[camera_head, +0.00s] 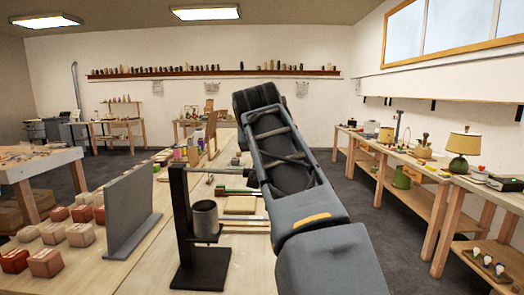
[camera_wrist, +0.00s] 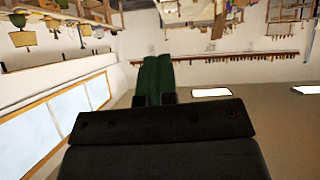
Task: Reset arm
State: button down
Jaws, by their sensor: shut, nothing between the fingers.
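My gripper (camera_wrist: 158,62) shows in the wrist view as two dark green fingers pressed side by side, shut with nothing between them. The wrist view is upside down, with the ceiling low and the benches at the top. The gripper is raised in open air and touches nothing that I can see. In the head view my arm rises from the lower right to the middle, above the workbench. My fingers cannot be made out in the head view.
A workbench (camera_head: 150,270) holds a black stand (camera_head: 190,240) with a grey cup (camera_head: 205,218), a grey upright panel (camera_head: 132,212) and several reddish blocks (camera_head: 47,262). A right-hand bench carries a green lamp (camera_head: 463,148). The grey floor (camera_head: 388,225) between benches is clear.

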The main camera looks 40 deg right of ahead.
jog(key=shift+v, duration=2.45)
jog(key=w+a+f+n+g+y+p, duration=0.1)
jog(key=a+f+n+y, duration=0.15)
jog(key=f, duration=0.65)
jog(key=w+a+f+n+g+y+p, duration=0.1)
jog(key=w+a+f, duration=0.15)
jog(key=f, duration=0.55)
jog(key=s+a+f+n+g+y+p, duration=0.1)
jog(key=s+a+f+n+y+p, duration=0.1)
jog(key=s+a+f, duration=0.3)
jog(key=s+a+f+n+g+y+p, duration=0.1)
jog(key=s+a+f, duration=0.4)
jog(key=f, duration=0.5)
jog(key=a+n+y+p, duration=0.1)
jog(key=a+p, duration=0.1)
jog(key=shift+a+g, duration=0.4)
